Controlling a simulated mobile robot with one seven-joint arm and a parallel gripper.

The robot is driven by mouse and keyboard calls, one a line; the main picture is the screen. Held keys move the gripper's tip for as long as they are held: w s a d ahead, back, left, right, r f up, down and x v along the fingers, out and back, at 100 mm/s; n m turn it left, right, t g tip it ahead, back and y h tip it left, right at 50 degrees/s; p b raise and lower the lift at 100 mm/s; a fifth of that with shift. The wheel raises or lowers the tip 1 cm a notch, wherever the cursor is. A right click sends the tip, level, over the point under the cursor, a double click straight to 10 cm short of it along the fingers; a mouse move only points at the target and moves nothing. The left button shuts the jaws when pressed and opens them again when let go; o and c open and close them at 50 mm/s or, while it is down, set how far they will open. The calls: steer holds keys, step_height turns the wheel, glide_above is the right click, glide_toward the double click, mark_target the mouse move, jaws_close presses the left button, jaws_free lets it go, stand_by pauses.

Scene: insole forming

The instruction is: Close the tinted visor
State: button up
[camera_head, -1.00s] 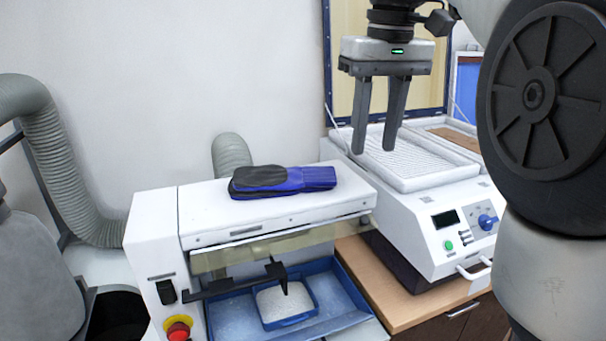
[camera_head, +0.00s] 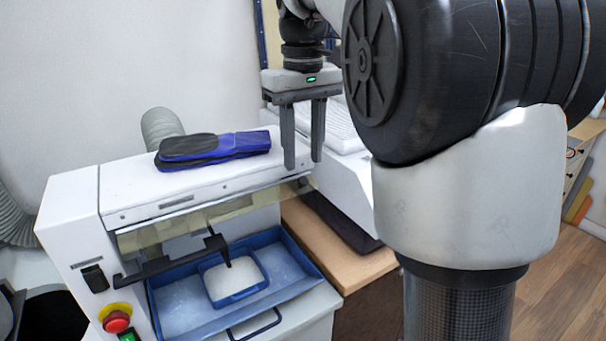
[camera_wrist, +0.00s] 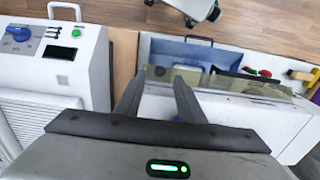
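The tinted visor (camera_head: 262,208) is a yellowish see-through panel along the front upper edge of the white machine. It juts outward above the blue tray and looks raised; it also shows in the wrist view (camera_wrist: 222,84). A black bar (camera_head: 180,262) runs below its front edge. My gripper (camera_head: 303,165) points down at the machine's right end, near the visor's right end. Its two fingers are apart with nothing between them; the wrist view shows the same (camera_wrist: 156,82). I cannot tell the exact distance between fingers and visor.
A blue and black insole pair (camera_head: 215,150) lies on the machine top. The blue tray (camera_head: 300,262) holds a smaller tray of white material (camera_head: 237,278). A red stop button (camera_head: 116,321) is at lower left. A white press (camera_wrist: 50,65) stands beside the machine.

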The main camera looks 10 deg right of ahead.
mark_target(303, 179)
steer(key=shift+f, duration=1.95)
jaws_close()
steer(key=shift+b, duration=0.3)
steer(key=shift+f, duration=0.1)
